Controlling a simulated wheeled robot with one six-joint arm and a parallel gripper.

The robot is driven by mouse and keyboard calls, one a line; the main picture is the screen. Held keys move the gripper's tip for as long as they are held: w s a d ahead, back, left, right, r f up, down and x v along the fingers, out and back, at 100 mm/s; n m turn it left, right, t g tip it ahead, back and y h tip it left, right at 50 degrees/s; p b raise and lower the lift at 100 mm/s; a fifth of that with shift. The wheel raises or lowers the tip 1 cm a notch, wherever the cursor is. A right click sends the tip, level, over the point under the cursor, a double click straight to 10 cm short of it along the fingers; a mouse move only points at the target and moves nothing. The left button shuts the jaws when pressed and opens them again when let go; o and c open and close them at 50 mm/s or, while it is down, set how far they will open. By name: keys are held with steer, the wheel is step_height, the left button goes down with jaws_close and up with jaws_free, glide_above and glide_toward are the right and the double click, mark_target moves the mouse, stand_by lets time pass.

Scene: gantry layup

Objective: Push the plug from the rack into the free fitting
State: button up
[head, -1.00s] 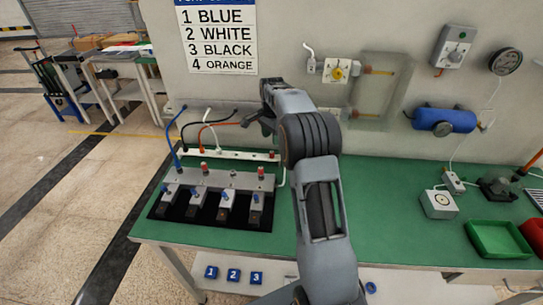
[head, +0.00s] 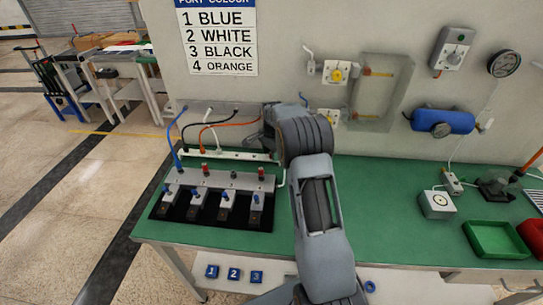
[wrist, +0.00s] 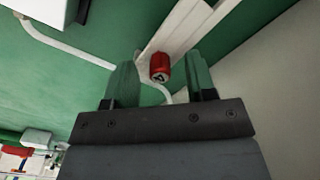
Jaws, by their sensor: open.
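In the wrist view a short red cylindrical piece (wrist: 160,68) with a dark mark on its end sits at the end of a white strip (wrist: 180,32). I cannot tell whether it is the plug. My gripper (wrist: 163,78) is open, with one green finger on each side of the red piece; contact is not visible. In the head view the white strip (head: 226,155) lies behind a grey block (head: 222,180) with red and dark fittings on top. My gripper is mostly hidden behind my arm there. Which fitting is free is unclear.
Blue (head: 171,140), black, white and orange cables arch over the strip and block. A wall sign (head: 215,40) lists port colours. A green tray (head: 497,240), a white box (head: 438,204) and a blue tank (head: 444,121) are at right. The green bench middle (head: 390,190) is clear.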

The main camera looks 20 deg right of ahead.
jaws_close()
stand_by(0.3)
steer(key=shift+r, duration=0.1)
